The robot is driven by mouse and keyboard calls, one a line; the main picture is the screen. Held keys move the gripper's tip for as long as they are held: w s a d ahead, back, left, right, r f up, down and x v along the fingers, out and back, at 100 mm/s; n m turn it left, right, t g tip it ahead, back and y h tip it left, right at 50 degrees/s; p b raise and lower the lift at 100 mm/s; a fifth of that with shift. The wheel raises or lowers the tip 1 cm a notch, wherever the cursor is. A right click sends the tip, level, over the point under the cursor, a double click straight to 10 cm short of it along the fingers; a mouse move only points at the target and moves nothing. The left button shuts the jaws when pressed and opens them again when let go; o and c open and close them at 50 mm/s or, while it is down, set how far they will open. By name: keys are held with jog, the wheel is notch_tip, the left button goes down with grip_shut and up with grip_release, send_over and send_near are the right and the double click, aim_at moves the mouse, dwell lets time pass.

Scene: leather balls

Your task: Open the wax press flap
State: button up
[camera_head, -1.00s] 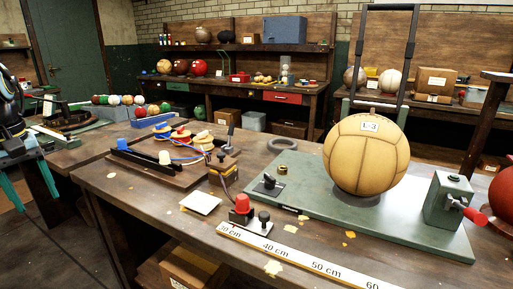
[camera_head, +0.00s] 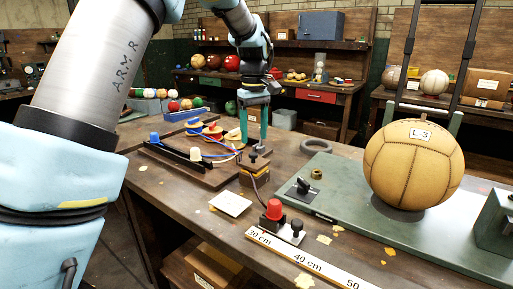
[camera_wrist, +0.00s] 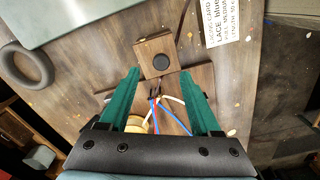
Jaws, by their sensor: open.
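A small wooden box (camera_head: 254,177) stands on the bench with a cable at its front; I take it for the wax press, though no label shows. In the wrist view the wooden box (camera_wrist: 145,47) has a round black disc (camera_wrist: 160,61) on its top. My gripper (camera_head: 254,147) points down just above the box, its two teal fingers apart and empty. In the wrist view my gripper (camera_wrist: 160,73) has a fingertip on either side of the box's near edge. I cannot tell whether a finger touches it, or which part is the flap.
A tray with cables and spools (camera_head: 190,158) lies left of the box. A red-capped device (camera_head: 273,210) and a white card (camera_head: 230,204) are in front. A grey ring (camera_head: 316,146) and a green board (camera_head: 345,222) bearing a leather ball (camera_head: 412,170) lie to the right.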

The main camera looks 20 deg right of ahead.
aim_at(253, 153)
jog(key=shift+a+f+p, duration=0.15)
jog(key=shift+f+p, duration=0.2)
jog(key=shift+f, duration=2.4)
jog(key=shift+c, duration=0.3)
jog(key=shift+w, duration=0.1)
grip_shut()
